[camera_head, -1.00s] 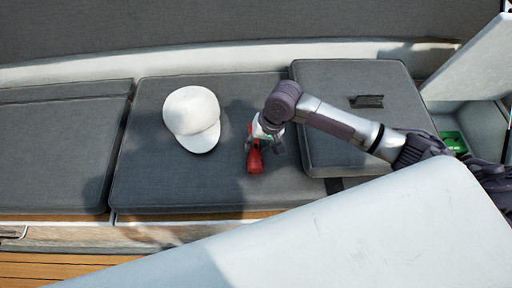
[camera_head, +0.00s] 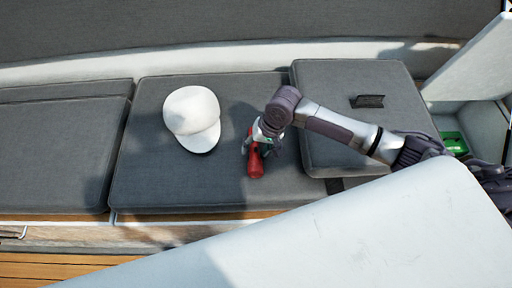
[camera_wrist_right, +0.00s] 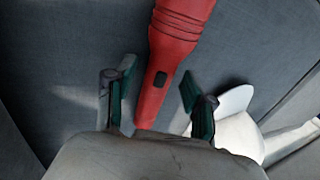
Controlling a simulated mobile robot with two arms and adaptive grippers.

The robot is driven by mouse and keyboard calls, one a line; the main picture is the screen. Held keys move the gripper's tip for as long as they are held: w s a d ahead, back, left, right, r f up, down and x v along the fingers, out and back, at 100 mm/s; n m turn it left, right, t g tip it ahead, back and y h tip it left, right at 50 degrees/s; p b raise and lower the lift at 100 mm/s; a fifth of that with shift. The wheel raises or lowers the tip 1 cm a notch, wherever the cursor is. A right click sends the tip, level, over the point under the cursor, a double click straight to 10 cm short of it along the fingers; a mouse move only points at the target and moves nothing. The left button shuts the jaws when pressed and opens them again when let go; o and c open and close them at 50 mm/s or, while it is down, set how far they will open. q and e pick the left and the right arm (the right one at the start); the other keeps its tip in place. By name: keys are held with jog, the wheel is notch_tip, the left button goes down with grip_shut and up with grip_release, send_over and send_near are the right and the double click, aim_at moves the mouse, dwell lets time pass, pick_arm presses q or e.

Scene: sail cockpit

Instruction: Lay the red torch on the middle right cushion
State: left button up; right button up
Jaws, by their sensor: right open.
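The red torch (camera_head: 256,165) lies on the dark grey cushion (camera_head: 160,185) in the middle of the bench, right of a white cap. My right gripper (camera_head: 261,147) is over the torch, open, with part of the torch hidden beneath it. In the right wrist view the torch (camera_wrist_right: 165,65) runs between the two spread fingers of the gripper (camera_wrist_right: 151,88), with a gap showing on each side. A dark switch shows on its body. My left gripper is not in view.
The white cap (camera_head: 192,118) sits on the same cushion. A raised grey cushion (camera_head: 345,90) with a dark tab stands to the right. Another cushion (camera_head: 55,150) lies left. A green item (camera_head: 454,142) is in the open locker at far right. A white surface (camera_head: 370,240) fills the foreground.

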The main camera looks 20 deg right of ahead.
jog(key=p+v, duration=0.1)
jog(key=v, duration=1.1)
